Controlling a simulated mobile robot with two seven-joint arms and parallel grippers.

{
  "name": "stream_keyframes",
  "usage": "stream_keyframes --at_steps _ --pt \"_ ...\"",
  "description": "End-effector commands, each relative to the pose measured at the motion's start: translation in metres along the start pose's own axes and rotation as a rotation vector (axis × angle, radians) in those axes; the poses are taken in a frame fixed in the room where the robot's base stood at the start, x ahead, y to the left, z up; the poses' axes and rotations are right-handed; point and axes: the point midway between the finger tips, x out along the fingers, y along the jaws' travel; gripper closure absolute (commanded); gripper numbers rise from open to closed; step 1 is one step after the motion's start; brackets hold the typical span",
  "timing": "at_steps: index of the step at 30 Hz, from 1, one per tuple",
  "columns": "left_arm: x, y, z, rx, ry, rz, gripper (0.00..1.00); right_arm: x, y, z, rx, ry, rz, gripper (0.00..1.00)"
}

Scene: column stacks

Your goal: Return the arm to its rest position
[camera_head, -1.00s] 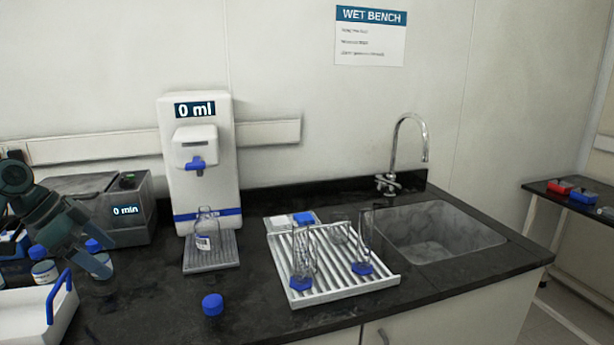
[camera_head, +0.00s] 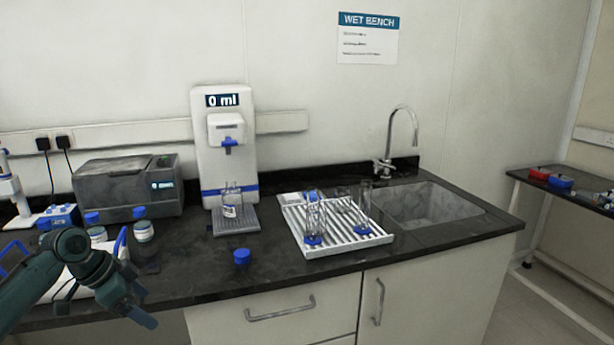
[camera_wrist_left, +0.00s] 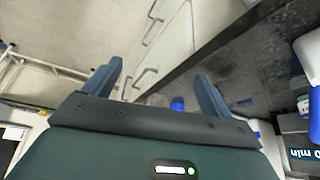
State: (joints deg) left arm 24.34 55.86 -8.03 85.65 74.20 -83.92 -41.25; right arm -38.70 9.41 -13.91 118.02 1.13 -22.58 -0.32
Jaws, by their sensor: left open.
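My left arm comes in from the lower left in the head view. Its gripper (camera_head: 143,304) is open and empty, in front of the bench's front edge. In the left wrist view the two blue-grey fingers (camera_wrist_left: 160,88) stand apart with nothing between them. A blue cap (camera_head: 242,257) lies on the dark bench to the right of the gripper; a blue cap also shows in the wrist view (camera_wrist_left: 177,103). A clear bottle (camera_head: 232,204) stands on the tray of the white dispenser (camera_head: 226,150), which reads 0 ml. My right gripper is not in view.
A white drying rack (camera_head: 340,235) holds glassware beside the sink (camera_head: 428,203). A grey box device (camera_head: 128,185), blue-capped bottles (camera_head: 144,231) and a white carrier (camera_head: 83,283) stand at the left. Bench top between carrier and rack is mostly clear.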

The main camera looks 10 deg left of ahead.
Motion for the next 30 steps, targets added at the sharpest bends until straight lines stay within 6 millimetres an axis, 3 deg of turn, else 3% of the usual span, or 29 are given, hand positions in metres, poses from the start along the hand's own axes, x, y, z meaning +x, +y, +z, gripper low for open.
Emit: stream_keyframes --at_steps 1,5,6,9,12,16,18,21,24,30 --pt "0.034 0.017 0.006 -0.013 -0.012 -0.002 0.16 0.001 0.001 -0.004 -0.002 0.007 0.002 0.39" --pt "0.113 0.065 0.021 -0.057 -0.007 -0.052 0.16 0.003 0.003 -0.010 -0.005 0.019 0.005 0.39" --pt "0.136 0.085 0.026 -0.072 0.006 -0.068 0.16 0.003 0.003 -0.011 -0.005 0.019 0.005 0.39" --pt "0.183 0.145 0.037 -0.117 0.063 -0.109 0.16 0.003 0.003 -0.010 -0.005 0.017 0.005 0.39" --pt "0.211 0.211 0.042 -0.180 0.156 -0.150 0.16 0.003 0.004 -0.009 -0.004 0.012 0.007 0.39" --pt "0.215 0.284 0.040 -0.273 0.297 -0.200 0.16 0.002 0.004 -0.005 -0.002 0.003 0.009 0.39" --pt "0.208 0.311 0.037 -0.319 0.362 -0.225 0.16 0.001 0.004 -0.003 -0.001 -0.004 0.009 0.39" --pt "0.196 0.336 0.033 -0.366 0.432 -0.254 0.16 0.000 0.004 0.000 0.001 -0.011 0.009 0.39" --pt "0.187 0.348 0.030 -0.391 0.473 -0.272 0.16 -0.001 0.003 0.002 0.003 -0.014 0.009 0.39" --pt "0.184 0.352 0.029 -0.396 0.489 -0.281 0.16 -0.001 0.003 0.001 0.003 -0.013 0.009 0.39"
